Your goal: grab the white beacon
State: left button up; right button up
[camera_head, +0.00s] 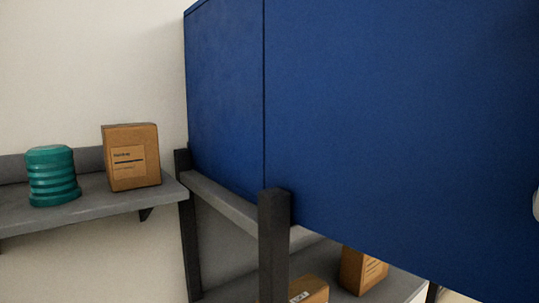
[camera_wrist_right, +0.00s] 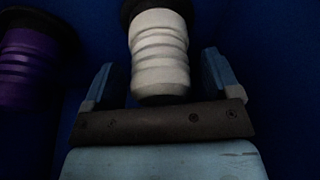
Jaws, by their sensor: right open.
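The white beacon (camera_wrist_right: 160,52) shows in the right wrist view as a ribbed pale cylinder with a dark part at its top end. My right gripper (camera_wrist_right: 157,82) is open, with one blue finger on each side of the beacon's lower end. A gap shows beside each finger, and I cannot tell whether either touches it. In the head view neither gripper can be made out. A small pale shape is cut off at the right edge there, and I cannot tell what it is.
A purple ribbed cylinder (camera_wrist_right: 28,65) stands left of the beacon. The head view shows a large blue cabinet (camera_head: 390,110), a dark post (camera_head: 273,245), and a grey shelf (camera_head: 105,208) with a teal ribbed stack (camera_head: 52,177) and a cardboard box (camera_head: 131,157). More boxes sit below.

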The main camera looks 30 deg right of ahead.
jog(key=shift+w+a, duration=0.1)
jog(key=c, duration=1.1)
jog(key=shift+c, duration=1)
